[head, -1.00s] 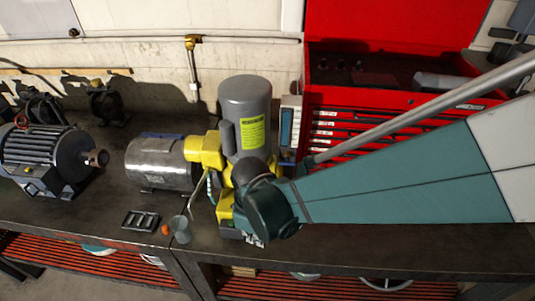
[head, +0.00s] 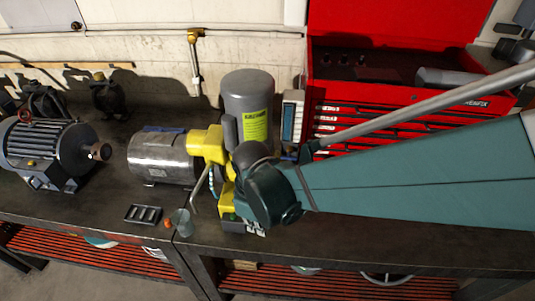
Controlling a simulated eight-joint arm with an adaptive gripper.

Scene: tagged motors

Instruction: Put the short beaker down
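A small grey-blue, see-through beaker (head: 181,222) stands upright near the front edge of the workbench (head: 330,245) in the head view. No other beaker shows, so I cannot compare its height. My arm reaches in from the right and ends in a dark teal joint in front of the yellow and grey motor (head: 247,105). My gripper is not visible; the joint or the motor may hide it. I see no fingers around the beaker.
A small orange item (head: 167,223) and a dark slotted tray (head: 143,214) lie left of the beaker. A silver motor (head: 163,157) and a dark finned motor (head: 48,152) stand behind and left. A red tool chest (head: 410,100) stands at the back right.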

